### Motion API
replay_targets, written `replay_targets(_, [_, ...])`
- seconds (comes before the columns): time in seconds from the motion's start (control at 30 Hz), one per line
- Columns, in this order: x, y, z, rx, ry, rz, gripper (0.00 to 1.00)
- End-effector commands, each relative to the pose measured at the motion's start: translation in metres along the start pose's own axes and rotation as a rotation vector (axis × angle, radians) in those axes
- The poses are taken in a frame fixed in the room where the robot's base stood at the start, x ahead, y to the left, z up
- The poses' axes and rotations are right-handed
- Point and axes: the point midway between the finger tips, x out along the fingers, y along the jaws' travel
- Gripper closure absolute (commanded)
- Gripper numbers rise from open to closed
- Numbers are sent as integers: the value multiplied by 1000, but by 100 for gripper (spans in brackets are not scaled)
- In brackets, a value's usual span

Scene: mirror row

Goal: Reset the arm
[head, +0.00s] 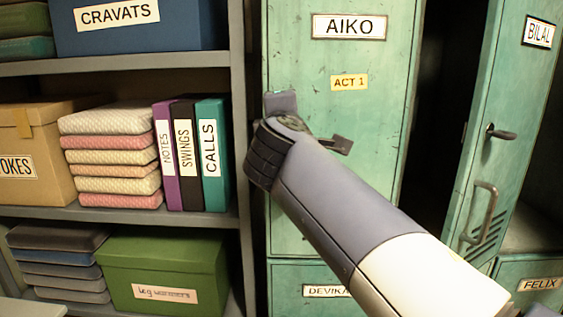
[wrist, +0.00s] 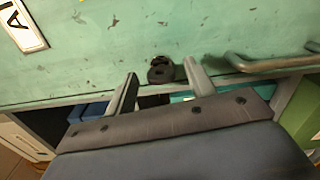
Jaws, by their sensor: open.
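My arm reaches up and left across the head view, in front of the green AIKO locker door (head: 385,90). My gripper is mostly hidden behind my wrist there. In the wrist view my gripper (wrist: 160,82) is open, its two grey fingers apart with nothing held between them. A dark round latch fitting (wrist: 161,70) on a green door lies in line with the gap between the fingertips; I cannot tell whether they touch it. A dark latch lever (head: 341,145) shows just right of my wrist in the head view.
A grey shelf unit (head: 120,66) with boxes, folded cloths and binders stands close to the left of my wrist. The BILAL door (head: 515,100) stands open at right, beside a dark locker opening (head: 432,130). A bar handle (wrist: 268,65) is right of the fingers.

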Motion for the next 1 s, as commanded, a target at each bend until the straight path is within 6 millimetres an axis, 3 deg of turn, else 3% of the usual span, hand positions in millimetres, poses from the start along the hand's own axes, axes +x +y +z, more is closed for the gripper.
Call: replay_targets(1.0, [0,8,-1,-869,2,-1,48])
